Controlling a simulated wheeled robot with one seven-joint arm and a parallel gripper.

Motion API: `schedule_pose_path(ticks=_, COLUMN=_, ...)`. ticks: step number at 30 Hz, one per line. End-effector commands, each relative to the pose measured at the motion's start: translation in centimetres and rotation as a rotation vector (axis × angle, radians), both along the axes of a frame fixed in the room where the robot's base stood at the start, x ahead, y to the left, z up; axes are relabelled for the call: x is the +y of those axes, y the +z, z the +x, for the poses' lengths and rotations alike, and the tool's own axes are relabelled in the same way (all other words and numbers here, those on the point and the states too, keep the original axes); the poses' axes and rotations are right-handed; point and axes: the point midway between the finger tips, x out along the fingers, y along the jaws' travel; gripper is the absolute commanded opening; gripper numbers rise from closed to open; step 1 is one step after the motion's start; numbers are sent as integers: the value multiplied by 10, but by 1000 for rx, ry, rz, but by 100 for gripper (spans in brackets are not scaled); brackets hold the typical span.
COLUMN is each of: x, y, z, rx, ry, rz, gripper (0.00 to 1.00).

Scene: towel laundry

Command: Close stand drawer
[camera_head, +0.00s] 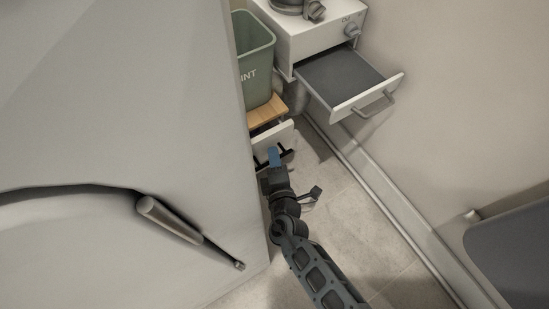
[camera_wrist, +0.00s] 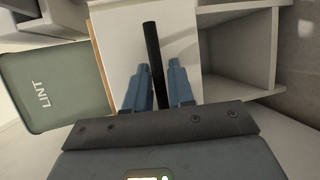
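The stand has a wooden top (camera_head: 266,111) and a white drawer front (camera_head: 272,137) with a black bar handle (camera_head: 286,154). My gripper (camera_head: 274,155), with blue fingers, is at this drawer front. In the wrist view, the white drawer front (camera_wrist: 126,40) fills the upper middle, and the black handle (camera_wrist: 152,48) runs toward the space between the fingers. My gripper (camera_wrist: 158,78) is open, with a gap between its fingertips. Whether the fingers touch the handle or front is unclear. How far the drawer stands out is hard to tell.
A green LINT bin (camera_head: 256,62) stands on the wooden top. A white unit (camera_head: 318,38) has its grey-lined drawer (camera_head: 345,78) pulled out beside it. A large pale panel (camera_head: 120,120) fills the left. Open shelving (camera_wrist: 240,48) shows right in the wrist view. Floor (camera_head: 345,215) is clear.

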Motion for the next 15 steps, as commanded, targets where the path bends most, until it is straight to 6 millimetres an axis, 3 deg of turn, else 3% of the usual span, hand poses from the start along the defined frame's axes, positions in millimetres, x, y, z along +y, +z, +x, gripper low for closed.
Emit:
schedule_pose_path(ticks=2, x=0, y=0, z=0, rx=0, ry=0, rz=0, gripper=22)
schedule_pose_path(ticks=9, x=0, y=0, z=0, rx=0, ry=0, rz=0, gripper=0)
schedule_pose_path(ticks=15, x=0, y=0, z=0, rx=0, ry=0, rz=0, gripper=0)
